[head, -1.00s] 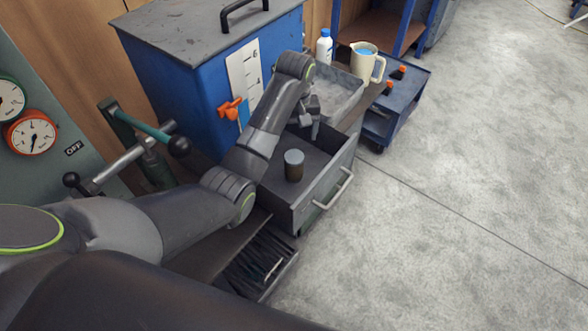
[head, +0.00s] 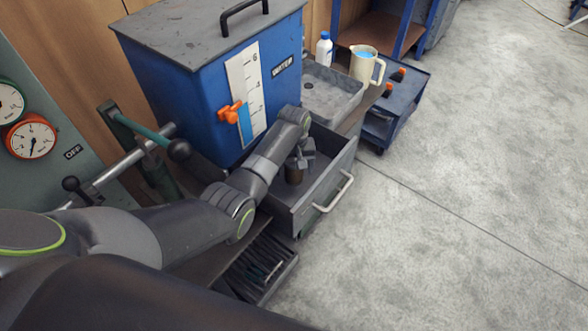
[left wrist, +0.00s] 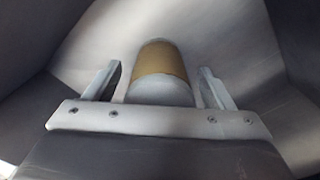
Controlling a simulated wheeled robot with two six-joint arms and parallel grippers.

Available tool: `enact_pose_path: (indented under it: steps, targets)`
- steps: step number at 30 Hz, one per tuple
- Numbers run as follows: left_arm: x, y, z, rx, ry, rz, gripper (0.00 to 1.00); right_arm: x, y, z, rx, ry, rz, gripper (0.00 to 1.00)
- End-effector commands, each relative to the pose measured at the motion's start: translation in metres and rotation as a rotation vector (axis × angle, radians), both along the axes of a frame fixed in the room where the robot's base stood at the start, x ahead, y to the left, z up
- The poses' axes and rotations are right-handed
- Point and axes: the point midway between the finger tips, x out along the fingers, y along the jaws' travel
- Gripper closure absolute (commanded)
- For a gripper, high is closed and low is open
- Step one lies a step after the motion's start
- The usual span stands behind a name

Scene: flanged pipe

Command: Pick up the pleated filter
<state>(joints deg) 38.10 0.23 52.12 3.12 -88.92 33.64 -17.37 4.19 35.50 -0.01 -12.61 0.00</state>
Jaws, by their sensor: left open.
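The pleated filter (head: 294,176) is a short upright cylinder standing in the open grey drawer (head: 322,200). In the left wrist view the filter (left wrist: 163,64) shows a brown side and a grey end. My left gripper (head: 301,156) is inside the drawer, at the filter, and covers part of it. In the left wrist view its two open fingers stand on either side of the filter, with gaps visible between them and it. My right gripper is not in view.
A blue water tank (head: 200,95) stands behind the drawer, with an orange valve (head: 230,112). A grey sink tray (head: 330,92), white bottle (head: 324,48) and jug (head: 364,66) are behind right. A lower drawer (head: 258,268) holds tools. Floor at right is clear.

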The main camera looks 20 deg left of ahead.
Motion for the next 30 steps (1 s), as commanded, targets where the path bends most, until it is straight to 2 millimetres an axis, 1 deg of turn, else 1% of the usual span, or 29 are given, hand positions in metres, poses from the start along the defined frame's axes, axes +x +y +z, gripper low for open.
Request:
enact_pose_path:
  steps: [8,18,20,26,30]
  targets:
    - [0.0,0.0,-0.003,0.0,-0.001,0.0,0.24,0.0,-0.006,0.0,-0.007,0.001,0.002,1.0]
    - [0.0,0.0,-0.002,0.0,-0.001,0.0,0.68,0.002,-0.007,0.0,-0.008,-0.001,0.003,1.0]
    - [0.0,0.0,-0.002,0.0,-0.001,0.0,0.74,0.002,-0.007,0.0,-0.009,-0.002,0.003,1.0]
    - [0.0,0.0,-0.002,0.0,-0.001,0.0,0.74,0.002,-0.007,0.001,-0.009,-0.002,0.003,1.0]
    - [0.001,0.0,0.008,-0.001,-0.004,0.0,0.74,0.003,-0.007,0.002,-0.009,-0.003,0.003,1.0]
